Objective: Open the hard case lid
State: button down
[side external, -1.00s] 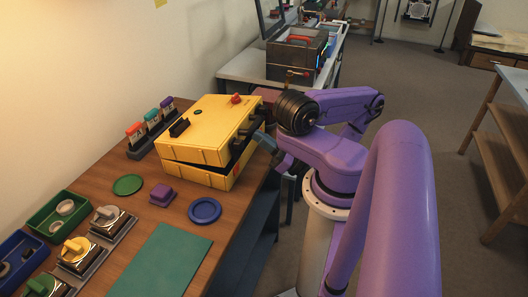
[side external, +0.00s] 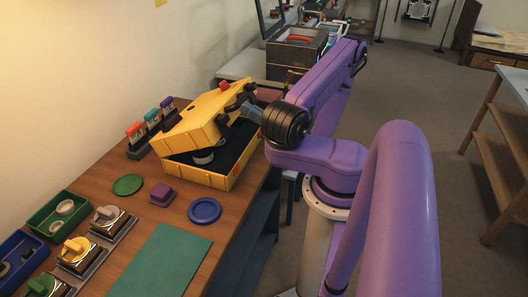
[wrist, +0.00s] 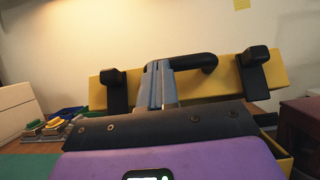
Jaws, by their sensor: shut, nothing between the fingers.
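The yellow hard case (side external: 215,178) stands at the far end of the wooden bench. Its lid (side external: 196,118) is tilted up, hinged on the wall side, with the dark interior and a grey round item (side external: 203,156) showing inside. In the wrist view the lid's front edge (wrist: 222,88) carries a black handle (wrist: 196,62) and two black latches. My gripper (wrist: 157,68) is shut, with its fingers at the left end of the handle. In the side view my gripper (side external: 250,110) is at the lid's raised front edge; its fingertips are partly hidden there.
A rack with orange, teal and purple tools (side external: 150,130) stands behind the case by the wall. A green disc (side external: 127,184), a purple block (side external: 161,196) and a blue dish (side external: 205,210) lie in front of it. A green mat (side external: 155,262) is clear.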

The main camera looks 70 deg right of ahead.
jog(key=r, duration=0.1)
notch_tip(320, 180, up, 6)
jog(key=g, duration=0.5)
send_over(225, 102)
jog(key=s, duration=0.2)
jog(key=shift+r, duration=0.1)
jog(key=shift+w+d+r+g, duration=0.1)
jog(key=shift+w+r+g, duration=0.75)
jog(key=shift+w+g, duration=0.25)
jog(key=w+r+g, duration=0.2)
jog(key=w, duration=0.7)
jog(key=w+r+g, duration=0.2)
jog(key=w+r, duration=0.1)
jog(key=w, duration=0.5)
jog(key=shift+w+r+g, duration=0.15)
jog(key=shift+w+g, duration=0.2)
jog(key=shift+g, duration=0.05)
